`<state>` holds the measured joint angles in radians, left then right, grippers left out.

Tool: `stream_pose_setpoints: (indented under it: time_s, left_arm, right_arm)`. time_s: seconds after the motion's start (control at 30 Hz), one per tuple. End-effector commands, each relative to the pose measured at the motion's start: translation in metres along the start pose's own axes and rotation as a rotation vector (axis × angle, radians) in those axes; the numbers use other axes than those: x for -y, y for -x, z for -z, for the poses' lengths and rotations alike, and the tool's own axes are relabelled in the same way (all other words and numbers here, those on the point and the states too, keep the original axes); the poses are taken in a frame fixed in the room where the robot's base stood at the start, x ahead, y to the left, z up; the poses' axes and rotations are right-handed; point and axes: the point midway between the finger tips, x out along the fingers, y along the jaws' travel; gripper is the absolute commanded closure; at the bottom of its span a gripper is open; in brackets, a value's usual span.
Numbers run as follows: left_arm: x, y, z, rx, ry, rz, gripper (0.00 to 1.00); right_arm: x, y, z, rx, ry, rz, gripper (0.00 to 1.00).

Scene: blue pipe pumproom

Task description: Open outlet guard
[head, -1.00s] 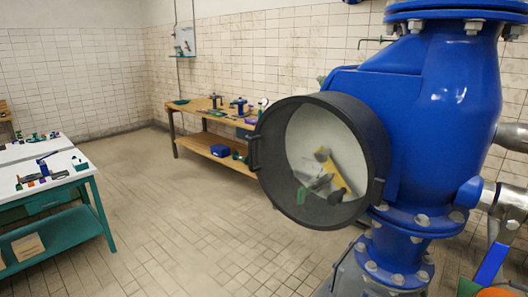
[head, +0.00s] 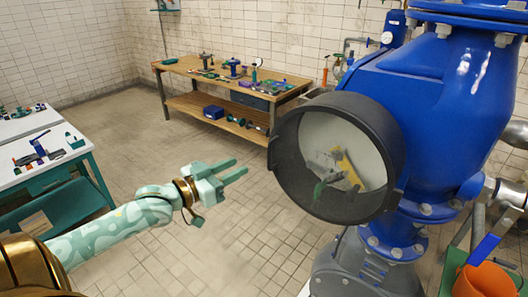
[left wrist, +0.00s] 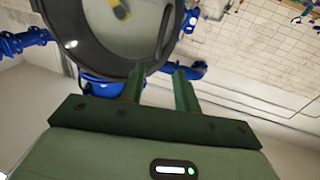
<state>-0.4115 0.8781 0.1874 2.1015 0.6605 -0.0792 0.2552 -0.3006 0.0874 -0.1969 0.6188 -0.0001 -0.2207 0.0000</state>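The outlet guard (head: 290,168) is a round, dark grey ring with a pale face, mounted on the front of the blue pump body (head: 440,90). It looks shut. A dark handle (head: 272,150) shows on its left rim. Green, grey and yellow items (head: 340,172) show within the ring; I cannot tell what they are. My left gripper (head: 243,167) is left of the guard, fingers apart and empty, pointing toward it without visible contact. In the left wrist view the guard's rim (left wrist: 72,45) and handle (left wrist: 166,35) lie beyond the open fingers (left wrist: 160,80). My right gripper is out of view.
A wooden workbench (head: 180,68) with tools stands at the back. A white-topped teal table (head: 60,163) is at the left. An orange bucket (head: 480,280) and pipework sit at the lower right. The tiled floor between is clear.

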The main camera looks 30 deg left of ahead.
Motion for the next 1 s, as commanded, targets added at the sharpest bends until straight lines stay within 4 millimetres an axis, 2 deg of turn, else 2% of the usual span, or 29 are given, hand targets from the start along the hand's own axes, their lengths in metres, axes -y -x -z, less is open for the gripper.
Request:
stream_pose_setpoints:
  time_s: [0.3,0.5,0.7,0.93,0.97,1.0]
  left_arm:
    - [0.001,-0.064,0.002,-0.003,0.002,0.002,0.68]
    - [0.001,-0.092,0.001,0.0,0.001,0.002,0.68]
    - [0.0,-0.102,0.0,0.002,-0.001,0.0,0.68]
    - [0.0,-0.103,-0.001,0.002,-0.001,0.0,0.68]
    - [0.0,-0.103,-0.001,0.002,-0.001,0.0,0.74]
    - [0.0,-0.103,-0.001,0.002,0.0,0.0,0.85]
  right_arm:
    - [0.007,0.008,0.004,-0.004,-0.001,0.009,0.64]
    - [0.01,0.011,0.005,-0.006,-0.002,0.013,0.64]
    - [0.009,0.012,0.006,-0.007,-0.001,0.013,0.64]
    - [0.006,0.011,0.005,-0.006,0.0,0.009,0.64]
    - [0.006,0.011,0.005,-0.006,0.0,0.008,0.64]
    - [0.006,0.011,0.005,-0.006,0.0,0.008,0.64]
